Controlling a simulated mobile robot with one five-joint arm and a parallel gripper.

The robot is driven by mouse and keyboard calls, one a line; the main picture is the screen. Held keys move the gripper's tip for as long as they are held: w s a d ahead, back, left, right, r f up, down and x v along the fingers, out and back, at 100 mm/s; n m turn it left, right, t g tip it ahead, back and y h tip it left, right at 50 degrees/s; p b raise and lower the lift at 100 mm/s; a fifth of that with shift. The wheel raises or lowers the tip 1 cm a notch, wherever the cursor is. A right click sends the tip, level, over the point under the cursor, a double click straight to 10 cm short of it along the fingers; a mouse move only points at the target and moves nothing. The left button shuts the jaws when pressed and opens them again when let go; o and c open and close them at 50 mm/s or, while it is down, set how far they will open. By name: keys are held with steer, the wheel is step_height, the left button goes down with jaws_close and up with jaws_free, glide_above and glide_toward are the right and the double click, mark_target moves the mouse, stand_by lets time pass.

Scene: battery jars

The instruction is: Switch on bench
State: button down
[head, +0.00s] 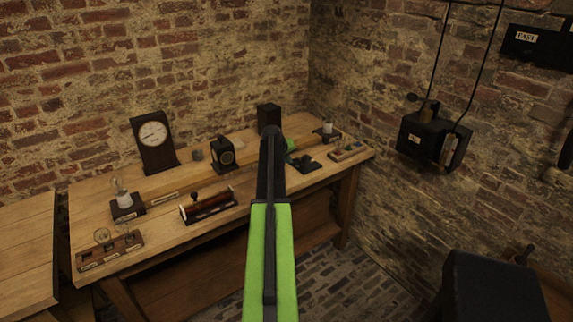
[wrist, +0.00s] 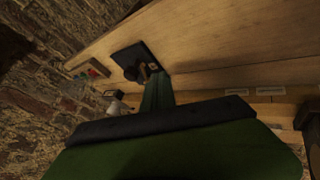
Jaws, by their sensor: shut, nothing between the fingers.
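The bench (head: 165,203) is a long wooden table along the brick wall. A black switch (head: 305,164) with a flat dark base lies on its right part, just right of my arm in the head view. In the wrist view the switch (wrist: 132,60) shows a square black plate with a dark knob and a small brownish lever. My gripper (wrist: 157,78) is shut and empty, its green tip at the lever's near side; I cannot tell if they touch. In the head view only a green bit of my gripper (head: 291,146) shows beyond my arm.
A clock (head: 153,142), a black meter (head: 223,154), a lamp on a base (head: 125,203) and a dark red coil (head: 208,204) stand on the bench. A small terminal board (head: 347,152) lies right of the switch. A black box (head: 433,139) hangs on the right wall.

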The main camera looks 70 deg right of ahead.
mark_target(302, 159)
steer(key=b+x, duration=0.1)
steer(key=x, duration=0.2)
steer(key=shift+a+f, duration=0.15)
steer(key=shift+f, duration=0.05)
steer(key=s+d, duration=0.1)
steer(key=s+d+r, duration=0.1)
steer(key=shift+s+d, duration=0.3)
steer(key=shift+d, duration=0.05)
steer(key=shift+w, duration=0.1)
